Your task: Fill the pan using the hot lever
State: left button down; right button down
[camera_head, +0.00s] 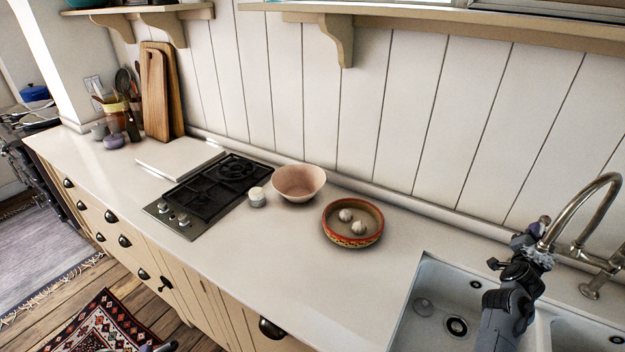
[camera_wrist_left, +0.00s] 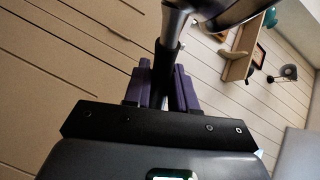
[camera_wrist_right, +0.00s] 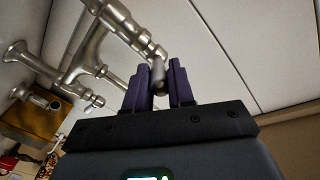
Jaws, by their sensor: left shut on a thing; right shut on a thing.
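The metal tap (camera_head: 590,190) arches over the sink at the right in the head view. My right gripper (camera_head: 528,252) is by the tap's spout there. In the right wrist view, my right gripper (camera_wrist_right: 158,88) is shut on a tap lever (camera_wrist_right: 157,74); I cannot tell whether it is the hot one. In the left wrist view, my left gripper (camera_wrist_left: 163,82) is shut on a dark handle (camera_wrist_left: 169,45). The handle leads up to the pan (camera_wrist_left: 235,10), which is cut off by the top edge. The pan's inside is hidden.
The white sink (camera_head: 405,318) has two basins. The front counter between dish and sink is clear.

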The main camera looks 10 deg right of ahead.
jog(key=shift+w+a+f, duration=0.2)
jog(key=shift+f, duration=0.05)
jog(key=c, duration=1.3)
grip_release()
pick_arm(q)
jog(key=shift+w+a+r, duration=0.1)
jog(key=shift+w+r, duration=0.05)
jog(key=shift+w, duration=0.05)
pick_arm(e)
jog(key=o, duration=0.3)
jog(key=shift+w+r, duration=0.15)
jog(key=shift+w, duration=0.05)
jog(key=shift+o, duration=0.2)
jog(key=shift+s, duration=0.15)
jog(key=shift+d+r, duration=0.1)
pick_arm(q)
jog(key=shift+s, duration=0.1)
